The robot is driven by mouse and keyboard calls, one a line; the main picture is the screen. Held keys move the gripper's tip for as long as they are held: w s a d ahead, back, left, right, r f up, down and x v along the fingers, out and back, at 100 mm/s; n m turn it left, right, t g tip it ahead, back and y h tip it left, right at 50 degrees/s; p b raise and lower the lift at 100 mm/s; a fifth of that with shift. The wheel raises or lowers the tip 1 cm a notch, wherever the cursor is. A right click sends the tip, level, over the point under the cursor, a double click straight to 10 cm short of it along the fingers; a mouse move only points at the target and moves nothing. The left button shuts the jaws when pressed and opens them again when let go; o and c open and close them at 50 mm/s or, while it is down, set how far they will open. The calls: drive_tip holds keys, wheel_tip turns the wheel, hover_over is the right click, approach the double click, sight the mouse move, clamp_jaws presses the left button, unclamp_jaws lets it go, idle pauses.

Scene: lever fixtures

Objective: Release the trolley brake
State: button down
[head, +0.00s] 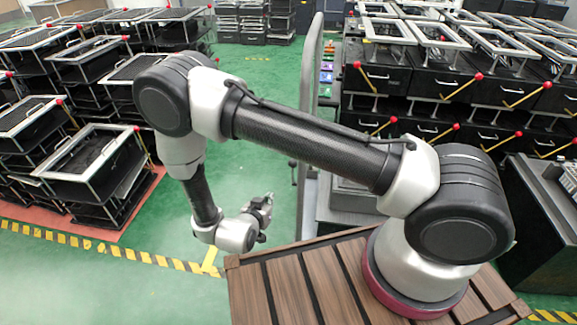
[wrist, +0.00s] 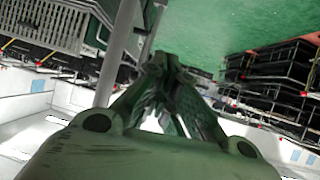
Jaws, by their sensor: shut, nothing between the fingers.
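My gripper (head: 265,204) hangs over the green floor, left of a grey upright post. In the wrist view my gripper (wrist: 170,65) has its fingers together with nothing between them. Black trolleys with pale top frames stand on both sides in the head view. A near left trolley (head: 90,150) has a red-knobbed lever (head: 137,128) at its top right corner. On the right, a trolley (head: 395,80) carries a yellow lever with a red knob (head: 357,64). My gripper is apart from all of these. I cannot tell which lever is the task's brake.
A tall grey post (head: 309,110) stands close to the right of my gripper. A slatted brown deck (head: 290,285) lies under my arm's base. Yellow-black floor tape (head: 110,249) crosses the left. The green floor (head: 255,75) between the trolley rows is clear.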

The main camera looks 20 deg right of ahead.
wheel_tip(320, 180, up, 6)
drive_tip(key=d+m+t+h, duration=0.1)
drive_tip(key=d+t+h, duration=0.1)
drive_tip(key=shift+w+r+h, duration=0.15)
drive_tip(key=shift+w+h, duration=0.15)
drive_tip(key=shift+h, duration=0.1)
drive_tip(key=x, duration=1.4)
